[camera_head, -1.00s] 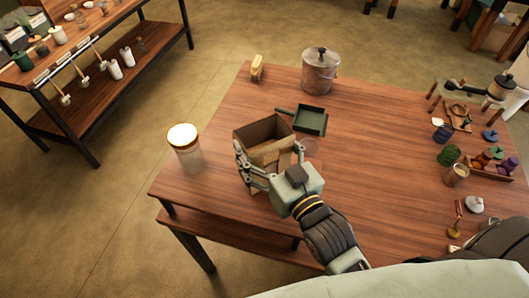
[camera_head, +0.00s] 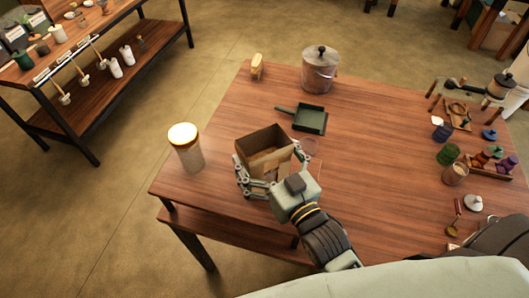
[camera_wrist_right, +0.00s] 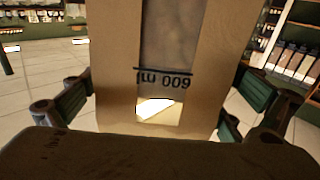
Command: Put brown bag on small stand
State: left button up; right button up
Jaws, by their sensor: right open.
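The brown bag (camera_head: 264,141) is a box-shaped, open-topped brown paper bag, upright on the near left part of the wooden table. In the right wrist view the bag (camera_wrist_right: 212,70) fills the middle, with a clear window strip and upside-down "600 ml" lettering. My right gripper (camera_head: 270,176) is open, with its fingers on either side of the bag's lower part. In the wrist view its green finger pads (camera_wrist_right: 160,105) stand left and right of the bag, with small gaps. A low wooden-legged stand (camera_head: 466,92) at the right back may be the small stand. My left gripper is not in view.
A green dustpan-like tray (camera_head: 308,118) lies behind the bag. A lidded metal pot (camera_head: 320,69) stands at the back. A jar with a glowing top (camera_head: 186,146) is left of the bag. Several small items crowd the table's right side. The middle of the table (camera_head: 375,160) is clear.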

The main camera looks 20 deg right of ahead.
jog(key=shift+r, duration=0.2)
jog(key=s+d+b, duration=0.2)
jog(key=s+b, duration=0.1)
jog(key=s, duration=0.9)
jog(key=shift+d, duration=0.15)
